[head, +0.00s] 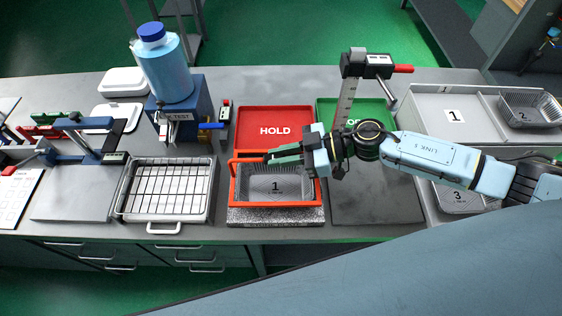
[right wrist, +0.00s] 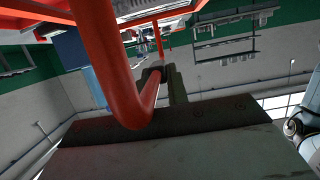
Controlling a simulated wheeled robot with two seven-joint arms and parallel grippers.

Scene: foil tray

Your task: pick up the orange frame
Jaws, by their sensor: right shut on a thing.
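The orange frame (head: 234,190) sits around the foil tray marked 1 (head: 290,197) on a speckled grey slab (head: 275,216) in the head view. An orange bar stands up over the frame's left side and runs toward my right gripper. My right gripper (head: 270,158) reaches in from the right and is shut on the orange bar at the frame's back. In the right wrist view the orange bar (right wrist: 120,70) passes close to the camera and between the dark fingers (right wrist: 165,80). I cannot tell whether the frame is lifted off the slab. My left gripper is not in view.
A red HOLD tray (head: 274,120) and a green tray (head: 380,105) lie behind. A wire rack in a white pan (head: 168,190) stands to the left. A gauge post (head: 345,100) rises near my right arm. Compartments with trays 2 (head: 530,108) and 3 (head: 465,198) are at right.

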